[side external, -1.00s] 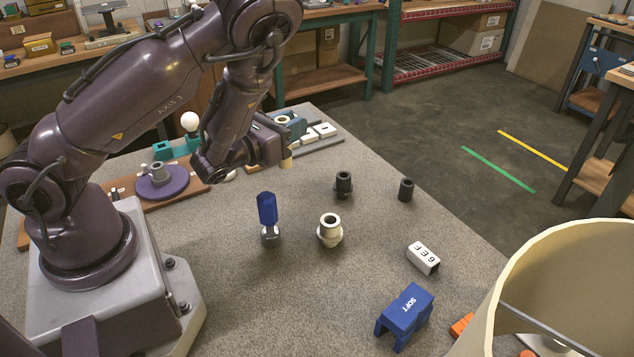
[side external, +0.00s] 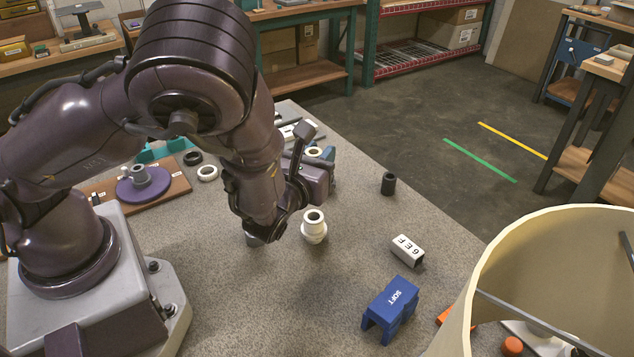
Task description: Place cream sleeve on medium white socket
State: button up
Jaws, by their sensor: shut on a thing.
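My gripper (side external: 321,156) is in the middle of the side external view, and its hand hides most of the fingers. It is shut on the cream sleeve (side external: 314,152). Only the sleeve's round open top shows above the hand, and it looks about upright; its lower end is hidden. A white socket (side external: 314,228) with a dark round opening and a wider collar stands upright on the table, lower in the picture than the hand. The sleeve shows above it in the picture and apart from it. I cannot tell the sleeve's height or depth from this view.
A black socket (side external: 388,184) stands to the right. A white lettered block (side external: 407,250), a blue block (side external: 391,310) and a large cream shade (side external: 545,225) are at the lower right. A purple disc (side external: 145,186) and white ring (side external: 207,173) lie left.

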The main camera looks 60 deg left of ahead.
jog(key=shift+f, duration=2.05)
jog(key=shift+f, duration=0.35)
jog(key=o, duration=0.9)
jog(key=shift+r, duration=0.1)
